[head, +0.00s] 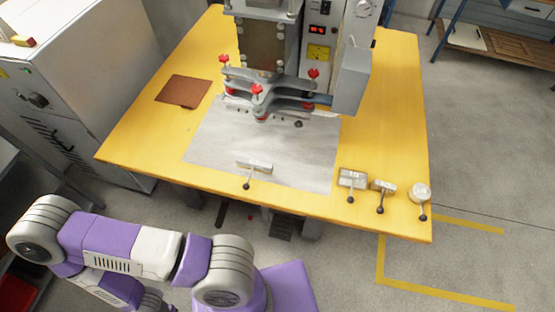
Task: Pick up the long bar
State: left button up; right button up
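A long, thin pale metal bar (257,164) with a dark ball-ended handle (247,186) lies on the grey metal plate (215,150), near the front of the yellow table. It looks like the longest of the handled pieces. No gripper shows in the head view; only purple and white arm links of mine are at the lower left, in front of the table and apart from the bar. Nothing covers the bar.
A rectangular handled block (353,176), a smaller handled piece (383,186) and a round handled piece (420,191) stand along the table's front right. The welding press (268,50) with red knobs rises behind the plate. A brown sheet (183,90) lies left.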

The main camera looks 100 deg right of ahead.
aim_at(252, 165)
jog(key=k, duration=1.15)
jog(key=z, duration=0.25)
